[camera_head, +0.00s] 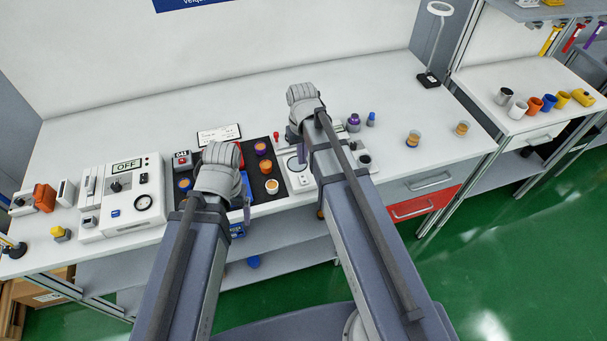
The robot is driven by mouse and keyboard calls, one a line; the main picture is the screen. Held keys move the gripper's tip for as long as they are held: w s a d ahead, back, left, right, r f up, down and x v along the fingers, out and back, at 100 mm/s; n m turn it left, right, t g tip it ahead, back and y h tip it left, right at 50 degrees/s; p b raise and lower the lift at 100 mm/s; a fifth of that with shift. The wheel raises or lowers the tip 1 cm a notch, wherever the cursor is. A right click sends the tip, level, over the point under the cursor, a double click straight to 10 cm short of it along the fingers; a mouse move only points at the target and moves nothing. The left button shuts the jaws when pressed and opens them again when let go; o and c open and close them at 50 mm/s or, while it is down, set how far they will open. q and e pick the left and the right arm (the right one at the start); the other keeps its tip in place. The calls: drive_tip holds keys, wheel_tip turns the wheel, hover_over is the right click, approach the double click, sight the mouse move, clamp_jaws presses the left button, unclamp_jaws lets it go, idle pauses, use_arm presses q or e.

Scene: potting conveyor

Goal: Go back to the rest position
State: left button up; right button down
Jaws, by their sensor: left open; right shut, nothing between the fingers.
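My two arms reach forward over the front of the white workbench (330,95). My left gripper (243,190) is mostly hidden behind its grey wrist, over the black mat (262,186); it is open. My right gripper (298,146) is mostly hidden by its wrist and forearm, near the white device (298,178) right of the mat; it is shut with nothing held. On the mat, small round cups in orange and purple (262,148) stand in a column, with a white-rimmed one (272,187) at the front.
A white control box (125,195) with an OFF display stands left of the mat. A purple jar (353,122), a blue bottle (371,119) and two amber jars (413,139) stand to the right. A lamp (432,60) is at the back right. The bench's back middle is clear.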

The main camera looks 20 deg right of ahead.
drive_tip(key=shift+r, duration=0.1)
drive_tip(key=s+a+n+h, duration=0.1)
drive_tip(key=s+a+n, duration=0.2)
drive_tip(key=s+a, duration=0.7)
drive_tip(key=s, duration=0.4)
drive_tip(key=shift+s+a, duration=0.15)
drive_tip(key=shift+a, duration=0.1)
drive_tip(key=shift+r, duration=0.1)
